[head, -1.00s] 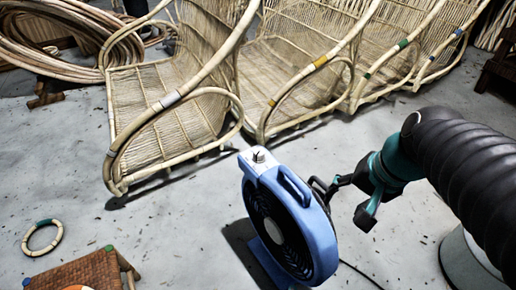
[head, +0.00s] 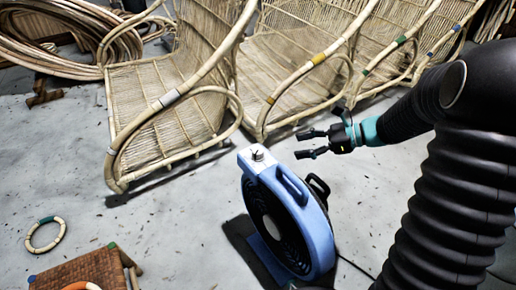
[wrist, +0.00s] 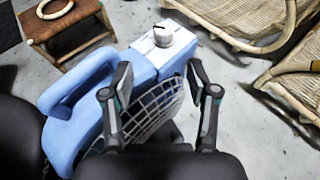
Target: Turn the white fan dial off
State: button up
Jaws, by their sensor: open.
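The white fan dial (head: 257,153) sits on a white panel at the top of the blue fan (head: 318,232), which stands on the floor.
Rattan chairs (head: 165,110) stand in a row behind the fan. A woven stool (head: 85,272) and a rattan ring (head: 45,235) are at the lower left. The fan's blue handle (head: 292,186) rises near the dial. The floor left of the fan is clear.

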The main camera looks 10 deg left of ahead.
aim_at(262, 151)
jog(key=x, duration=0.4)
jog(key=b+x, duration=0.1)
jog(key=x, duration=0.4)
jog(key=b+x, duration=0.1)
jog(key=x, duration=0.4)
jog(key=shift+w+r, duration=0.1)
jog(key=shift+w, duration=0.25)
jog(key=shift+c, duration=0.2)
grip_shut()
